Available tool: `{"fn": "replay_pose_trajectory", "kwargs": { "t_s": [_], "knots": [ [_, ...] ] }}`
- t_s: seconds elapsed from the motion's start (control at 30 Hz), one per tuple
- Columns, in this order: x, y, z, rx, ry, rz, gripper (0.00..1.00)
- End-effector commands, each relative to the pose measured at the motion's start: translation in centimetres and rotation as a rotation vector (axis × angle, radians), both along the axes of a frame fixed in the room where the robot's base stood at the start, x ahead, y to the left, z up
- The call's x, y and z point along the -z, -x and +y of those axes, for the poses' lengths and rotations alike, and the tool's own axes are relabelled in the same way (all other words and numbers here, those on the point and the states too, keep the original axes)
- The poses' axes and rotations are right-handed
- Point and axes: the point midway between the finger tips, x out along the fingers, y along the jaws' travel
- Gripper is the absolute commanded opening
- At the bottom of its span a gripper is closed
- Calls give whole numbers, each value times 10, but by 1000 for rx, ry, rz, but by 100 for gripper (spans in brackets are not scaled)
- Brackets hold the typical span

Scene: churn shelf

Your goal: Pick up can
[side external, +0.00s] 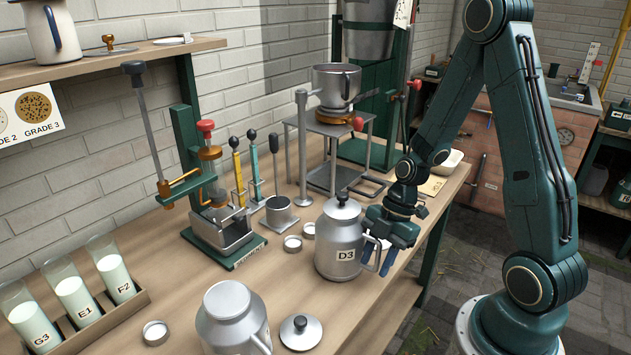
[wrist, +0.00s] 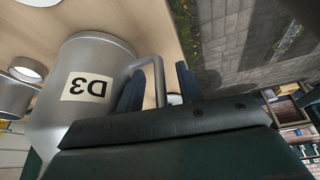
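A metal can labelled D3 (side external: 338,262) stands upright on the wooden bench, with a black-knobbed lid on top. In the wrist view the can (wrist: 105,60) is at the left with its label upside down, and its loop handle (wrist: 160,82) points toward my gripper. My gripper (side external: 379,256) is low beside the can, on the handle side. In the wrist view my gripper (wrist: 158,90) has its two fingers apart, with the handle between them and a visible gap to the right finger. Contact with the left finger cannot be told.
A second metal can (side external: 228,328) stands in front, beside a loose lid (side external: 300,333). Small metal rings (side external: 292,243) lie left of D3. A lever press (side external: 205,200) and a metal stand (side external: 345,130) are behind. The bench edge is close on the right.

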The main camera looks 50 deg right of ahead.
Motion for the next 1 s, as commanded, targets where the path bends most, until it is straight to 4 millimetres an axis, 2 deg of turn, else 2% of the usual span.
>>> {"fn": "replay_pose_trajectory", "kwargs": {
  "t_s": [0.47,0.67,1.0],
  "knots": [
    [0,0,0,0,0,0,36],
    [0,0,0,0,0,0,0],
    [0,0,0,-1,-1,-1,0]
  ]
}}
